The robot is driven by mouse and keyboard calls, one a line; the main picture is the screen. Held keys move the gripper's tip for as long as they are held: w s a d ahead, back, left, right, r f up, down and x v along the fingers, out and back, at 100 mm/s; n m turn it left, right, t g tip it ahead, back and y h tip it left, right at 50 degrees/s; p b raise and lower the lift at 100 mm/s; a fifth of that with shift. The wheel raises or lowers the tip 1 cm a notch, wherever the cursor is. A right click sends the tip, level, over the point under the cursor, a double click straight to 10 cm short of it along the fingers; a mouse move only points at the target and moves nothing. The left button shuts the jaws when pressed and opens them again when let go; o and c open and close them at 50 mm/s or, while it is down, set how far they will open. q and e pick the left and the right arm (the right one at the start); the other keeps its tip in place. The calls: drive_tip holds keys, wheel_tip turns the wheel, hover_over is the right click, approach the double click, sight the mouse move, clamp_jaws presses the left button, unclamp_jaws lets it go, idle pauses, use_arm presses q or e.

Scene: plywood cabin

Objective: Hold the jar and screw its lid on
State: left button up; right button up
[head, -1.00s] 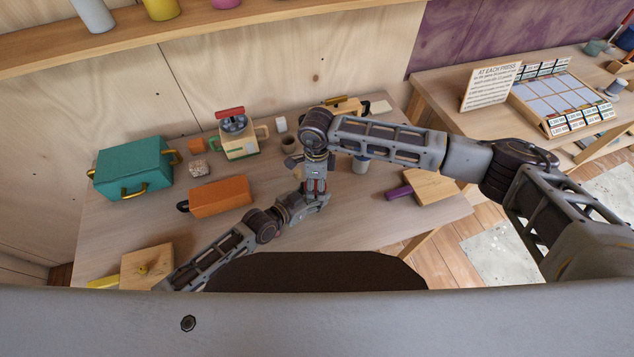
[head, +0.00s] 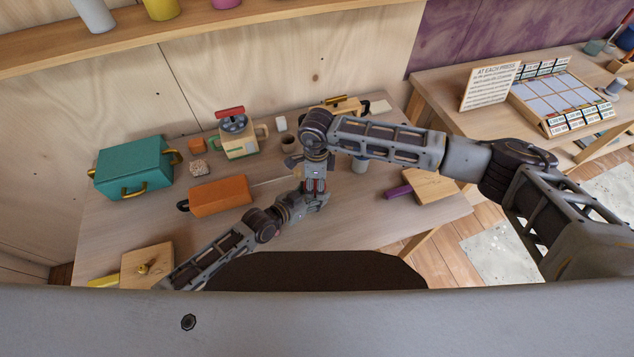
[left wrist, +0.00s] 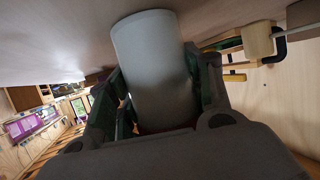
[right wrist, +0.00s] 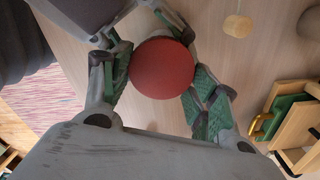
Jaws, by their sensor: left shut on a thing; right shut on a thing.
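The jar (left wrist: 150,60) is a pale grey cylinder in the left wrist view. My left gripper (left wrist: 158,95) is shut on its sides. The lid (right wrist: 162,68) is a round red disc in the right wrist view. My right gripper (right wrist: 160,75) is shut around it from above, a finger on each side. In the head view my right gripper (head: 316,183) points down directly over my left gripper (head: 316,197). The jar is mostly hidden there by the grippers. I cannot tell whether the lid's threads are engaged with the jar.
An orange box (head: 219,196), a teal case (head: 133,168) and a blender-like machine (head: 238,140) stand on the table's left and back. A wooden block with a purple handle (head: 398,191) lies to the right. The table front between them is fairly clear.

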drive_tip(key=shift+s+d+f, duration=0.1)
drive_tip(key=shift+d+f, duration=0.05)
drive_tip(key=shift+f, duration=0.45)
drive_tip(key=o, duration=0.9)
drive_tip(key=shift+a, duration=0.2)
drive_tip(key=shift+r, duration=0.25)
drive_tip(key=shift+w+r, duration=0.2)
drive_tip(key=shift+r, duration=1.85)
drive_tip(key=shift+c, duration=0.2)
drive_tip(key=c, duration=1.2)
